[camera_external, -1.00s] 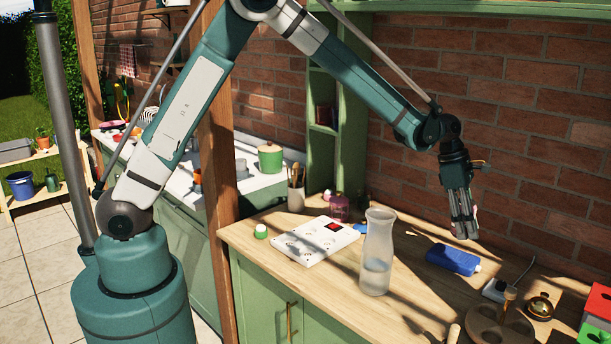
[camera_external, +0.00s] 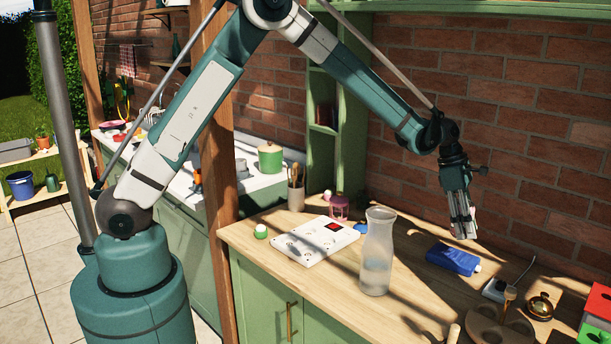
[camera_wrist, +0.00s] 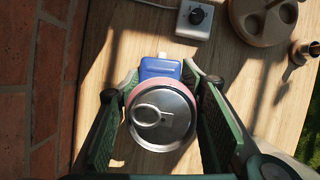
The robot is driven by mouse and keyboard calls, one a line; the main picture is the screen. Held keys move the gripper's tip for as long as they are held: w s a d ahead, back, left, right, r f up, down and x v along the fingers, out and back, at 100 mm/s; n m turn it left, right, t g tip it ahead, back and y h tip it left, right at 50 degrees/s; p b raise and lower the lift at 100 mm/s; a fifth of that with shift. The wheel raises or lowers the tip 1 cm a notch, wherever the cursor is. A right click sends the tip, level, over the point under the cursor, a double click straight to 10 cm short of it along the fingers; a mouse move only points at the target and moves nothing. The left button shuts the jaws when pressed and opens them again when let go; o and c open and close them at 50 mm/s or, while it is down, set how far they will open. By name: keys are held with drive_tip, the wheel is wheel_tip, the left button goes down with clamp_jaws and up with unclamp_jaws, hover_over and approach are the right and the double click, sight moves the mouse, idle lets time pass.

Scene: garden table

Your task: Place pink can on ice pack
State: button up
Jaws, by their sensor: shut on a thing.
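My gripper (camera_external: 463,226) hangs over the wooden counter near the brick wall, just above the ice pack's back edge in the external view. In the wrist view its two fingers are shut on the pink can (camera_wrist: 161,117), whose silver top with pull tab faces the camera. In the external view the can is almost wholly hidden by the fingers. The blue ice pack (camera_external: 453,258) lies flat on the counter. In the wrist view the ice pack (camera_wrist: 160,67) shows just beyond the can, which hides part of it.
A glass carafe (camera_external: 377,255) stands left of the ice pack. A white panel (camera_external: 315,240) lies further left. The brick wall is close behind.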

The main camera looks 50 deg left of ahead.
drive_tip(key=shift+f, duration=1.75)
drive_tip(key=shift+f, duration=1.9)
drive_tip(key=shift+f, duration=0.15)
drive_tip(key=o, duration=1.1)
drive_tip(key=shift+v, duration=6.15)
drive_tip(key=shift+d, duration=0.1)
